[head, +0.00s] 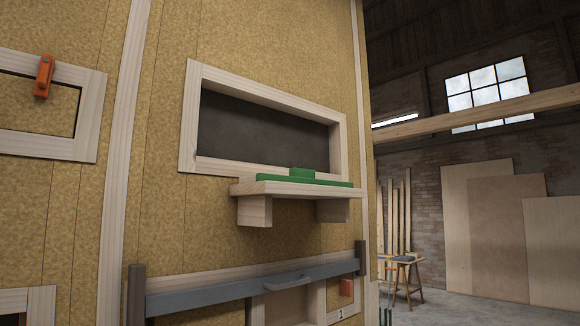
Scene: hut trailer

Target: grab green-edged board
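A pale wooden board (300,189) sits level like a shelf under a framed opening in the tan wall. A green strip (262,178) runs along its back upper edge, with a small raised green block (302,173) near the middle. Two wooden brackets show beneath the board, the left one (255,210) and the right one (332,210). I cannot tell whether the board is fixed to them. Neither of my grippers is in view.
The opening's dark panel (262,130) sits behind a pale wooden frame (188,115). Below, a blue-grey bar (200,298) with a handle (288,281) crosses between dark posts. An orange latch (44,76) is on the left frame. The hall floor (455,308) is open at right.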

